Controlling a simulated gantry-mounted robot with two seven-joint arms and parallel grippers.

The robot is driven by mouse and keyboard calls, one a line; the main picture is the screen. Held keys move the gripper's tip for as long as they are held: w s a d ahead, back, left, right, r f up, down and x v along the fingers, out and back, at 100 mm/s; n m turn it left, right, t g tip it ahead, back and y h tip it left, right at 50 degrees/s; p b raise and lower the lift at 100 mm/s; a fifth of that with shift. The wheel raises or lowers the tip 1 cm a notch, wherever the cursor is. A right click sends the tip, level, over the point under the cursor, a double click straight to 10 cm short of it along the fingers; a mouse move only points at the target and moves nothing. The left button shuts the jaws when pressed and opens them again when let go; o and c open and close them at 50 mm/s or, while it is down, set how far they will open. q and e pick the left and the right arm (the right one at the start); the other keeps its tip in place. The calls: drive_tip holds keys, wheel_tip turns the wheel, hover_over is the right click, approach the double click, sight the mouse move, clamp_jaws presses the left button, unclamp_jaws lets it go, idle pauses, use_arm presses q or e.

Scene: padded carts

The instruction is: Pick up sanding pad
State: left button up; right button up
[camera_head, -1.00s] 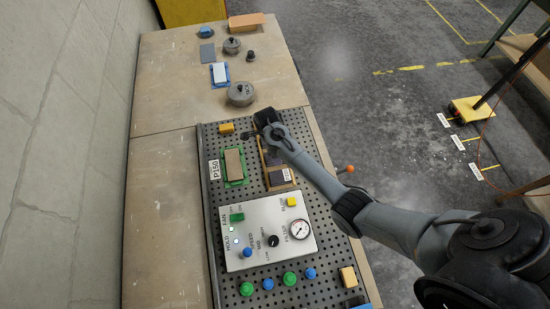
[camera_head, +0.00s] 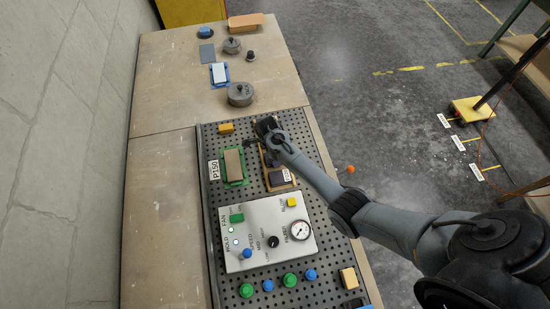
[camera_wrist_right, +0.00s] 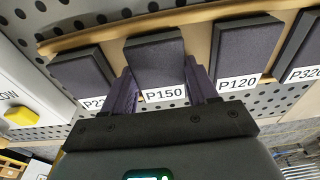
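Several dark sanding pads stand in a row on a tan wooden rack (camera_wrist_right: 215,18) in the right wrist view. The pad labelled P150 (camera_wrist_right: 155,58) is in the middle, with the P120 pad (camera_wrist_right: 247,48) to its right and a partly hidden pad (camera_wrist_right: 82,75) to its left. My right gripper (camera_wrist_right: 160,82) has its fingers apart, one on each side of the P150 pad; firm contact is not clear. In the head view the right gripper (camera_head: 262,137) is over the rack (camera_head: 284,186). My left gripper is not in view.
A green tray (camera_head: 244,181) with a brown-topped block and a P150 sign (camera_head: 214,170) lies left of the rack. A control panel (camera_head: 262,236) with knobs and a gauge is nearer. Round metal weights (camera_head: 240,94) stand farther back. The wooden top at left is clear.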

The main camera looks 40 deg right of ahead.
drive_tip(key=c, duration=0.3)
drive_tip(key=shift+r, duration=0.8)
wheel_tip(320, 180, up, 26)
drive_tip(key=p, duration=1)
drive_tip(key=shift+r, duration=0.15)
